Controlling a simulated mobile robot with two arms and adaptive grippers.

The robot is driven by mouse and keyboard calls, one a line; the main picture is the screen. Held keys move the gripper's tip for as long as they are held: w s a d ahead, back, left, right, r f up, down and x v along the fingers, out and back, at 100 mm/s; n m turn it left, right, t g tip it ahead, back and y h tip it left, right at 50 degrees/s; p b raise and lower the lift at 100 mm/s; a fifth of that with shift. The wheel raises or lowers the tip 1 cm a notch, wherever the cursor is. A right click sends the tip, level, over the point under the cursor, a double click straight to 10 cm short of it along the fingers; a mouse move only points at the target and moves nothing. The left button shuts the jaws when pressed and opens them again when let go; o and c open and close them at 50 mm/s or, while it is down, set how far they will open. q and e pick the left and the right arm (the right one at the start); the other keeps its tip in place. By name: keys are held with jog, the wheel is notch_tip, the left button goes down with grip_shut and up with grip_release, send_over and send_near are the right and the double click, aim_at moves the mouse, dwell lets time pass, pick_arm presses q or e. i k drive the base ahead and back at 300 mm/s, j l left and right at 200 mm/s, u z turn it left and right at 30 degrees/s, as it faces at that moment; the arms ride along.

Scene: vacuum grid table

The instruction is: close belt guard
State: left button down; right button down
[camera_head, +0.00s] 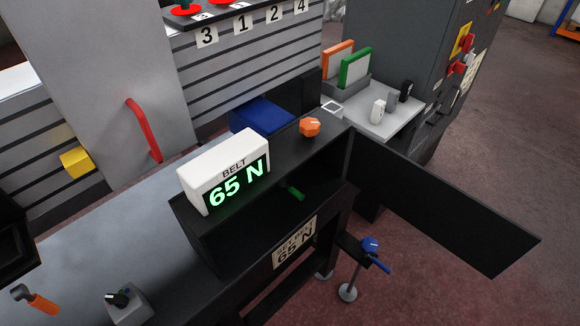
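The belt guard looks to be the flat black panel (445,205) at the right. It stands swung out from the right end of a black housing (205,235), so the housing's front is open. Inside the open housing a green knob or handle (292,190) shows. A white display (222,170) on top of the housing reads "BELT 65 N". An orange knob (310,127) sits on top near the right end. Neither of my grippers shows in this view, and nothing is seen touching the panel.
A label (295,243) reading 65 N is below the housing. A blue-handled clamp or stand (370,245) is under the panel. A grey shelf (385,125) holds small blocks behind it. A red handle (145,130) is at the left. The floor at right is clear.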

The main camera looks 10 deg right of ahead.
aim_at(488, 241)
jog(key=i+l, duration=0.1)
jog(key=l, duration=0.95)
jog(key=i+l, duration=0.15)
jog(key=l, duration=0.9)
jog(key=l+u, duration=0.35)
jog(key=l, duration=0.25)
jog(key=l+u, duration=0.4)
jog(key=l, duration=0.2)
jog(key=l+u, duration=0.35)
jog(key=l, duration=0.25)
jog(key=u, duration=0.65)
jog(key=k+j, duration=0.05)
